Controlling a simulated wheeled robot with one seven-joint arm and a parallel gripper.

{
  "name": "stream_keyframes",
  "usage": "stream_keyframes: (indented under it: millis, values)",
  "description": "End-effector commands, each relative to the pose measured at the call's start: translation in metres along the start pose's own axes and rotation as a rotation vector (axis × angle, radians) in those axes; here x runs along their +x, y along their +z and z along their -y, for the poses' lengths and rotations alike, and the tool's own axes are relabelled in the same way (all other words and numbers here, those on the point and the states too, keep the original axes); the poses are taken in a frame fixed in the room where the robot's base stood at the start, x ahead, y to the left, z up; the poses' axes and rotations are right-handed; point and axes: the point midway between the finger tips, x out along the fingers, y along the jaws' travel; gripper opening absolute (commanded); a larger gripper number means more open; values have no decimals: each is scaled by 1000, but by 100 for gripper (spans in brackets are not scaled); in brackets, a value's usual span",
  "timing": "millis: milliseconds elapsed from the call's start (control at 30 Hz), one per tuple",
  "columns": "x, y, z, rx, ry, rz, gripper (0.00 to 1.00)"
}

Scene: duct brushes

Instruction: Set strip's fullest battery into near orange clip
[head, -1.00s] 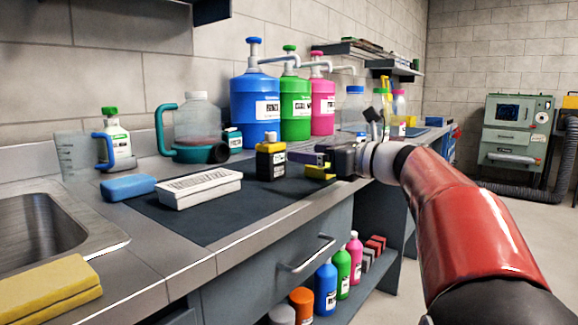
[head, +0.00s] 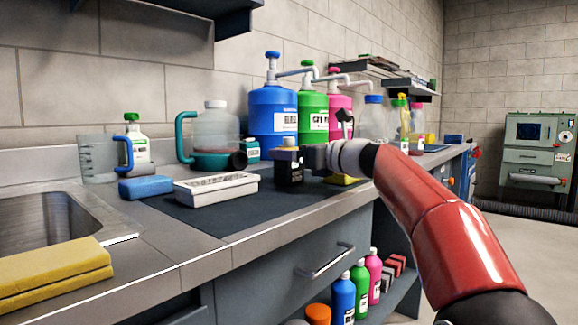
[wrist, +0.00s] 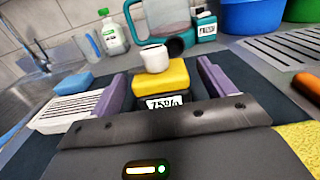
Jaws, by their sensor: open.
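A black block with a yellow top and a white knob (wrist: 160,80) carries a label reading 75% in the wrist view. It stands upright on the dark mat, and in the head view it is the dark block (head: 289,170). My gripper (wrist: 163,90) is open, with one purple finger on either side of the block and a narrow gap at each. In the head view my gripper (head: 306,156) is right up against the block's right side and hides part of it. An orange object (wrist: 306,81) shows at the wrist view's right edge; I cannot tell if it is a clip.
A white slotted box (head: 216,188) and a blue sponge (head: 145,188) lie to the left. A teal-handled jug (head: 212,135) and blue, green and pink pump jugs (head: 272,110) stand behind. A yellow piece (head: 342,179) lies under my wrist. The mat's front part (head: 250,218) is clear.

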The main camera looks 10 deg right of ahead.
Motion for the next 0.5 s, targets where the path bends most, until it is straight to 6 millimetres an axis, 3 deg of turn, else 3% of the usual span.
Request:
stream_keyframes:
  millis: [200,500]
  values:
    - [0,0,0,0,-1,0,82]
    - [0,0,0,0,-1,0,43]
